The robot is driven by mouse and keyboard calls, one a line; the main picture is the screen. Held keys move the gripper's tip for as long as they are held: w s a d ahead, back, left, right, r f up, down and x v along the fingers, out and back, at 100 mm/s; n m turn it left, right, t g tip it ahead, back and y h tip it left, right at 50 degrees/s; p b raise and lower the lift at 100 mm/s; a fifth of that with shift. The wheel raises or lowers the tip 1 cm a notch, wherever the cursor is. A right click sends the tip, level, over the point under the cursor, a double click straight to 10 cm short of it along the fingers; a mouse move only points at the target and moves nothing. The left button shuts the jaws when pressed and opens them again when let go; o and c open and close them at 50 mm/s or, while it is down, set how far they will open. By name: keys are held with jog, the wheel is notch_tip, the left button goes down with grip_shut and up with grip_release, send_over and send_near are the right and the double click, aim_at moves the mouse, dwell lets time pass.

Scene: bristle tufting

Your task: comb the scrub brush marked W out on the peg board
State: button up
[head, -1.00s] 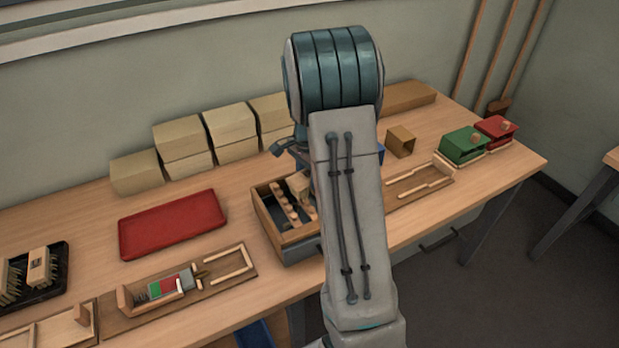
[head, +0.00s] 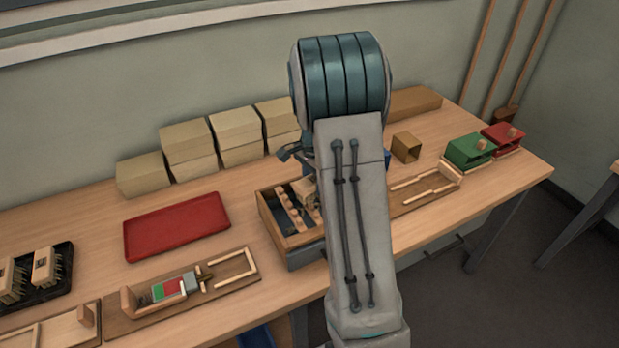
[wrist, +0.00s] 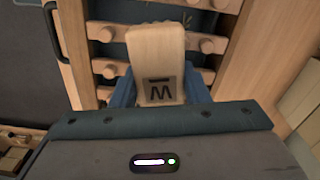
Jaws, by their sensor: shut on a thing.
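The scrub brush (wrist: 157,55) is a pale wooden block with a dark W-shaped mark and a bar on its face. My gripper (wrist: 160,92) is shut on it, with a blue finger on each side. The peg board (head: 271,218) is an open wooden tray with rows of rounded pegs, left of my forearm. In the wrist view, the pegs (wrist: 103,33) show on both sides of the brush, which is over the board. In the head view, my arm covers most of the gripper.
A red tray (head: 177,226) lies to the left. A black tray (head: 66,277) with other brushes stands at far left. Wooden fixtures (head: 125,318) lie at the front and right. Cardboard boxes (head: 140,174) line the back; green (head: 470,149) and red (head: 503,138) boxes stand at the right.

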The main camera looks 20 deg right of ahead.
jog(key=shift+s+f, duration=0.1)
jog(key=shift+s, duration=0.25)
jog(key=w+r+p, duration=0.4)
jog(key=r+p, duration=0.1)
jog(key=r, duration=0.1)
dwell(2.3)
jog(key=shift+o, duration=0.6)
jog(key=shift+r, duration=0.1)
jog(key=shift+c, duration=0.6)
jog(key=shift+a, duration=0.1)
